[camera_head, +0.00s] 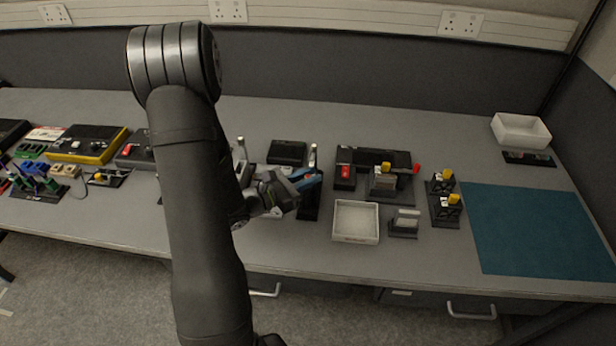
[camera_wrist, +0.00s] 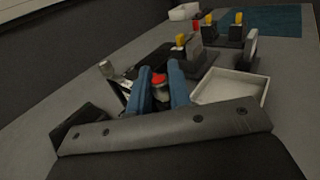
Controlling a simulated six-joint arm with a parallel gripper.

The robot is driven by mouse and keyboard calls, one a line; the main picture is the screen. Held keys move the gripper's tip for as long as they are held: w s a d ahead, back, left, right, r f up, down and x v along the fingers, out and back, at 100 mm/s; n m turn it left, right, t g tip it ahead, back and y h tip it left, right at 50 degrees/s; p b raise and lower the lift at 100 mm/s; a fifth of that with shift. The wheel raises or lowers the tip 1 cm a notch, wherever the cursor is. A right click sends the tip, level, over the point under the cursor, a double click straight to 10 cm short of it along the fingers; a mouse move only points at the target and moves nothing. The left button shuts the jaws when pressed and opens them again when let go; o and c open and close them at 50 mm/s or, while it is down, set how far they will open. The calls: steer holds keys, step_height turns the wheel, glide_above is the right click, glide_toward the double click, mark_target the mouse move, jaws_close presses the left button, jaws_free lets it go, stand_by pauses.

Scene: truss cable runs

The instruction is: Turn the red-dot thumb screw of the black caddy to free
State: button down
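The black caddy (camera_head: 309,211) stands on the bench in the middle of the head view, partly hidden by my gripper. Its red-dot thumb screw (camera_wrist: 159,80) shows in the wrist view, with a red top over a grey knob. My gripper (camera_wrist: 160,78) has its two blue fingers one on each side of this screw. The fingers fill most of the space around the knob; I cannot tell whether they touch it. In the head view my gripper (camera_head: 308,181) is over the caddy and hides the screw. The screw's turn angle is not clear.
A silver-topped post (camera_head: 312,155) stands just behind my fingers. A white tray (camera_head: 356,238) lies to the right, with a small black holder (camera_head: 404,224) beside it. Black units with red and yellow parts stand behind. A teal mat (camera_head: 540,232) lies bare at the far right.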

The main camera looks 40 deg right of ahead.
steer(key=shift+m+g+y, duration=0.6)
steer(key=shift+m+g, duration=0.9)
steer(key=shift+g, duration=0.8)
steer(key=c, duration=1.4)
jaws_free()
steer(key=shift+o, duration=0.2)
steer(key=shift+a, duration=0.1)
steer(key=v, duration=1.7)
steer(key=shift+w, duration=0.1)
